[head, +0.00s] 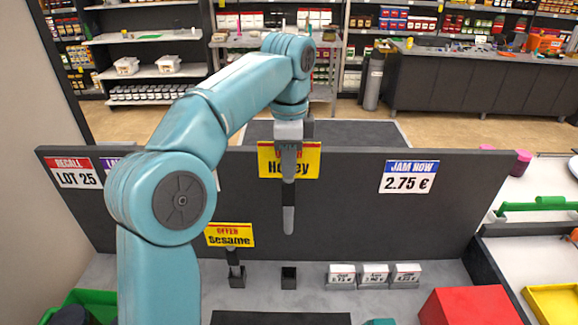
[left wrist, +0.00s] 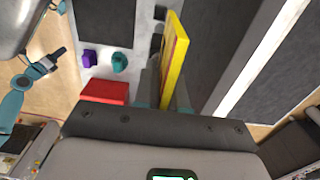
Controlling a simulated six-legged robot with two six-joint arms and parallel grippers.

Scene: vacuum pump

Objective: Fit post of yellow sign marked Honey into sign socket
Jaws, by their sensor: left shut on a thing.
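The yellow Honey sign (head: 307,164) is upright in the head view, its post (head: 288,208) hanging straight down below it. My left gripper (head: 289,165) is shut on the sign from above and covers part of its lettering. The sign shows edge-on between the fingers in the left wrist view (left wrist: 176,65). The empty dark sign socket (head: 289,278) stands on the grey counter below the post, with a clear gap between them. My right gripper (left wrist: 53,60) shows small at the left of the left wrist view; its jaws are too small to read.
A yellow Sesame sign (head: 230,235) stands in a socket (head: 237,281) just left. Three small white price boxes (head: 375,275) sit to the right. A dark panel (head: 345,205) rises behind. A red box (head: 470,306) lies front right.

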